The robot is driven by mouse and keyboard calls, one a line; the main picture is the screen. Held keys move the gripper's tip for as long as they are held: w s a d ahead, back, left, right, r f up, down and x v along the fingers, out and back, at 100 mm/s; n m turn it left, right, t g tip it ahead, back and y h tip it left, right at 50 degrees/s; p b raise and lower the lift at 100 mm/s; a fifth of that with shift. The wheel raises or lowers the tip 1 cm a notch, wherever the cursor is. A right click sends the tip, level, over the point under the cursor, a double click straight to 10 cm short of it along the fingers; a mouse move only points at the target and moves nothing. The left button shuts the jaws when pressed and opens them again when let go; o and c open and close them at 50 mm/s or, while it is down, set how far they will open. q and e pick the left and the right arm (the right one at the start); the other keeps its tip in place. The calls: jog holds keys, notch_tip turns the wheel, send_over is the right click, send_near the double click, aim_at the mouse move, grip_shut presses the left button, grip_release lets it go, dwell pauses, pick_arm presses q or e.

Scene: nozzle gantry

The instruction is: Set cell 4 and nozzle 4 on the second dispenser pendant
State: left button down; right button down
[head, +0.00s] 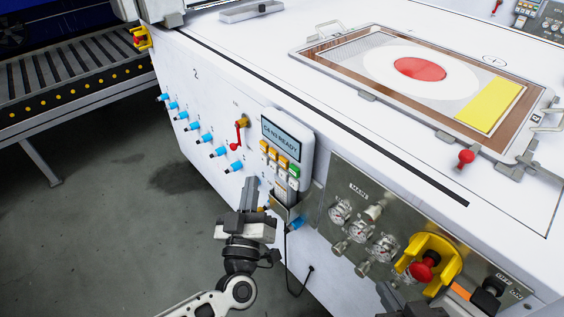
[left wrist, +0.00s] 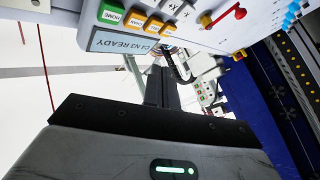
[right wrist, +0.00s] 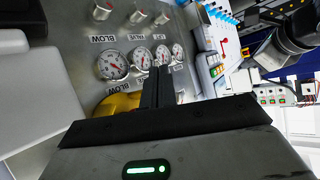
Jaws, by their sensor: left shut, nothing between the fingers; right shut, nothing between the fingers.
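The dispenser pendant (head: 287,142) hangs on the front of the white machine. Its display (head: 281,134) reads "C4 N3 READY" and also shows in the left wrist view (left wrist: 130,43). Below the display are orange, white and green buttons (head: 277,157). In the left wrist view a green button (left wrist: 110,14) and orange buttons (left wrist: 153,24) show beside the display. My left gripper (head: 250,185) is shut and empty, just left of the pendant's lower part, apart from it as far as I can tell. My right gripper (right wrist: 158,75) is shut and empty, in front of the gauge panel.
A steel panel (head: 330,205) with gauges (head: 340,210) and a red emergency button (head: 424,268) in a yellow guard lies right of the pendant. Left of it are a red lever (head: 240,133) and several blue-tipped fittings (head: 206,139). A cable (head: 291,270) hangs below the pendant.

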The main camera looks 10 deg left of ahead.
jog(key=shift+w+r, duration=0.2)
jog(key=shift+w, duration=0.05)
dwell(0.3)
jog(key=shift+f, duration=0.1)
